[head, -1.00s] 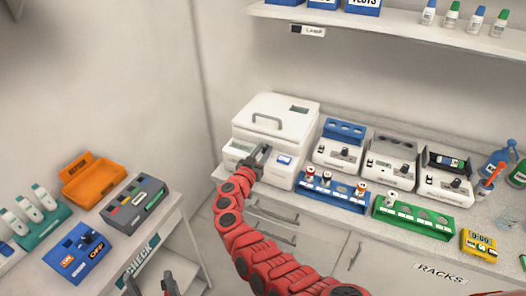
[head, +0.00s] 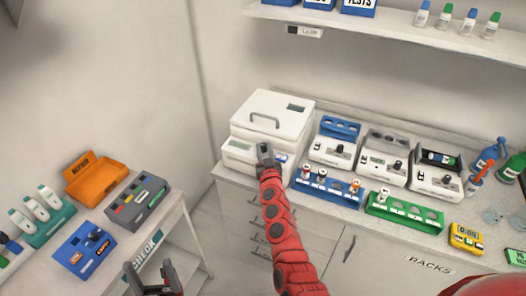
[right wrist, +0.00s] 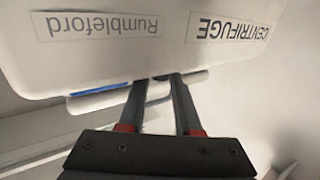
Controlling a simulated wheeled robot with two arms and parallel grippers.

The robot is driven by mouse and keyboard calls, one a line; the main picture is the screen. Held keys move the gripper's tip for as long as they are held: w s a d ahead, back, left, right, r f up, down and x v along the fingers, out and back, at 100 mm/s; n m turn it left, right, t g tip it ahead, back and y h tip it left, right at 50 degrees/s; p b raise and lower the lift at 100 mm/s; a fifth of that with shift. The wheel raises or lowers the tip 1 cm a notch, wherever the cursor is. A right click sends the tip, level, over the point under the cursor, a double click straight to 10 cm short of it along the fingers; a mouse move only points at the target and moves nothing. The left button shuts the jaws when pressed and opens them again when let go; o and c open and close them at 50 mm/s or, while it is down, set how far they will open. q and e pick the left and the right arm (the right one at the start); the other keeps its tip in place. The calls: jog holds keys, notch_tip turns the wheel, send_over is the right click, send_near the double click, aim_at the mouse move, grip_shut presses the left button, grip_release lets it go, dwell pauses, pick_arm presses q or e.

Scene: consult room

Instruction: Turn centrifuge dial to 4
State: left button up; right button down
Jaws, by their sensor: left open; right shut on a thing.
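The centrifuge (head: 285,118) is a white box with a grey-handled lid, at the left end of the counter. Its upside-down label (right wrist: 228,32) shows in the right wrist view. My right gripper (head: 264,150) is at the centrifuge's front panel, its fingers pointing to it. In the right wrist view the right gripper (right wrist: 163,80) is shut on the dial, which its fingers almost wholly hide. The dial's setting cannot be read. My left gripper (head: 153,268) is open and empty, low in the head view, away from the centrifuge.
Right of the centrifuge stand several smaller white devices (head: 384,155), with a blue rack (head: 326,188) and a green rack (head: 404,212) before them. A side table at left holds an orange tray (head: 96,180), a grey box (head: 136,198) and a blue switch box (head: 80,250).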

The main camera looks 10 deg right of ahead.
jog(key=shift+d+f+n+y+b, duration=0.1)
jog(key=shift+f+n+y+b, duration=0.15)
jog(key=shift+n+y+b, duration=0.45)
jog(key=shift+r+y+b, duration=0.2)
jog(key=shift+y+b, duration=0.3)
jog(key=shift+b, duration=0.15)
jog(key=c, duration=0.6)
grip_release()
jog(key=shift+r, duration=0.1)
jog(key=shift+d, duration=0.1)
jog(key=shift+r, duration=0.1)
